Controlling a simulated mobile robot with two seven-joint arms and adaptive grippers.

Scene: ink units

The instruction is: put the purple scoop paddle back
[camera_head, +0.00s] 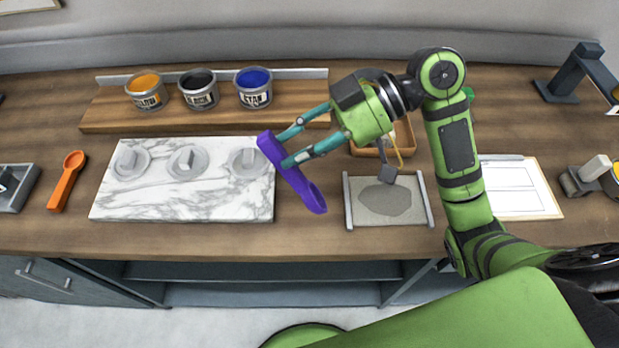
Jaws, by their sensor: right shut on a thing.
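The purple scoop paddle (308,193) is held above the worktop at the right end of the marble slab. Its long body tilts from upper left to lower right, with the scoop end at the lower right. My right gripper (282,150) is shut on it near its upper end. The paddle overlaps the slab's right edge and partly hides the rightmost grey disc in this view. An orange scoop paddle (66,184) lies on the worktop left of the slab. My left gripper is not in view.
The marble slab (190,205) carries grey discs with handles. Orange, black and blue ink cans (147,91) stand on a wooden board (105,112) behind. A tray with a grey patch (418,215) lies right of the paddle. Farther right is white paper (515,190); a grey tray (14,200) is far left.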

